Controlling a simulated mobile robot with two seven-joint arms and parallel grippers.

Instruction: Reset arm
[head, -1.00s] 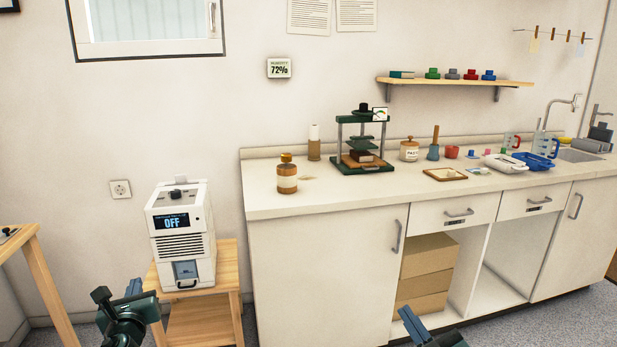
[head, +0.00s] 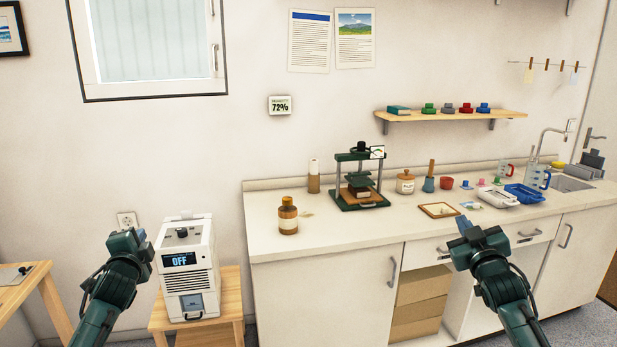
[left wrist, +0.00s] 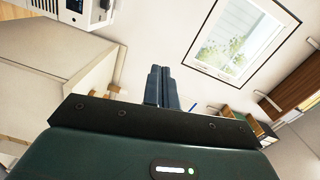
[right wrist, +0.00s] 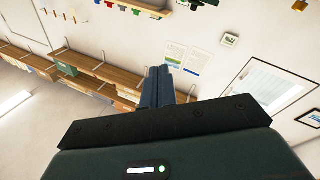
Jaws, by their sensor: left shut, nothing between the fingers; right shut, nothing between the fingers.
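My left gripper (head: 138,236) is raised at the left in the head view, in front of the wall and beside the white device. Its two fingers lie together, shut and empty, in the left wrist view (left wrist: 161,88). My right gripper (head: 463,224) is raised in front of the counter's front edge in the head view. Its fingers are also together and empty in the right wrist view (right wrist: 159,88). Both arms point up and away from me, and neither gripper visibly holds or touches anything.
A white device (head: 186,258) reading OFF stands on a wooden stool (head: 222,312) at left. The counter (head: 285,251) carries a brown bottle (head: 288,216), a green press (head: 361,182), a jar (head: 405,182), a framed tray (head: 439,210) and a blue tray (head: 524,193). A shelf (head: 455,115) hangs above.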

